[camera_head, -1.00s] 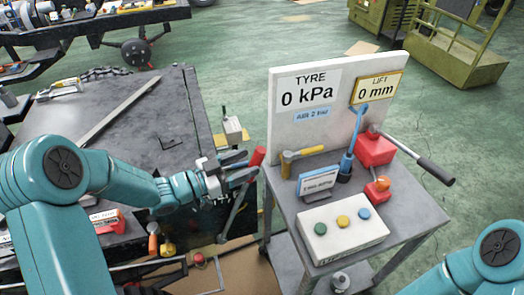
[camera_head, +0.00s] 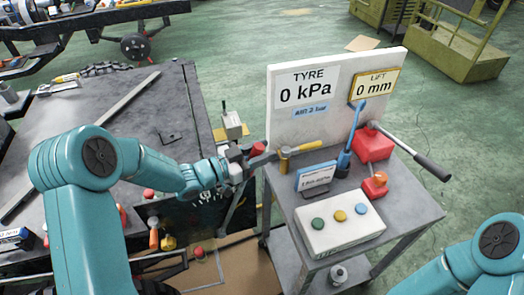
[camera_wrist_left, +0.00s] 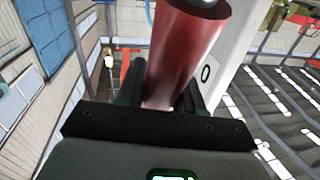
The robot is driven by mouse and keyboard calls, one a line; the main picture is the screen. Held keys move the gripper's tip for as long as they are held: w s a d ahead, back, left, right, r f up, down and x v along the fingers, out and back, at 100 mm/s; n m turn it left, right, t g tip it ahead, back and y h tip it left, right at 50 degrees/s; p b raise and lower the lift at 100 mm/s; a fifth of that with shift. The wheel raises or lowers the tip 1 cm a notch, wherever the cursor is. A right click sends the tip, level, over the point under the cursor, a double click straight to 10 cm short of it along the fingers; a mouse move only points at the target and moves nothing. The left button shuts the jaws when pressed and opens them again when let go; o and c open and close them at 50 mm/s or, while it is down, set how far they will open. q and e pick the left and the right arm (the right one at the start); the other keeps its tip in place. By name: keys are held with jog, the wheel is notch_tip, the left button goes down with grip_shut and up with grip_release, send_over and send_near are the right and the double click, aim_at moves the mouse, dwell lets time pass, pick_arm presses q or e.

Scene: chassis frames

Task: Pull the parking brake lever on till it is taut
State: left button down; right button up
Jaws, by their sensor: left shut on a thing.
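The parking brake lever has a red grip (camera_head: 257,149) and a grey shaft (camera_head: 236,205) that slants down to the left, between the dark bench and the cart. My left gripper (camera_head: 250,160) is shut on the lever just below the top of its red grip. In the left wrist view the red grip (camera_wrist_left: 183,45) stands between the two dark fingers (camera_wrist_left: 160,92), with a silvery end at the top. The lever's lower end is hard to make out. My right gripper is out of view; only part of my right arm shows at the lower right.
A grey cart (camera_head: 405,212) stands close to the right of the lever. A dark bench (camera_head: 150,115) is at left.

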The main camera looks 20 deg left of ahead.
pick_arm(q)
jog(key=s+a+b, duration=0.1)
jog(key=s+a+r+b, duration=0.1)
jog(key=a, duration=0.1)
jog(key=shift+r+t+h, duration=0.1)
jog(key=shift+t+h, duration=0.2)
jog(key=shift+s+a+r, duration=0.15)
jog(key=shift+a, duration=0.1)
jog(key=shift+d, duration=0.1)
jog(key=c, duration=0.8)
grip_release()
jog(key=shift+s+a, duration=0.25)
jog(key=shift+a, duration=0.1)
jog(key=b+v, duration=0.3)
jog(key=v, duration=1.2)
jog(key=shift+s+a, duration=0.15)
jog(key=shift+s, duration=0.05)
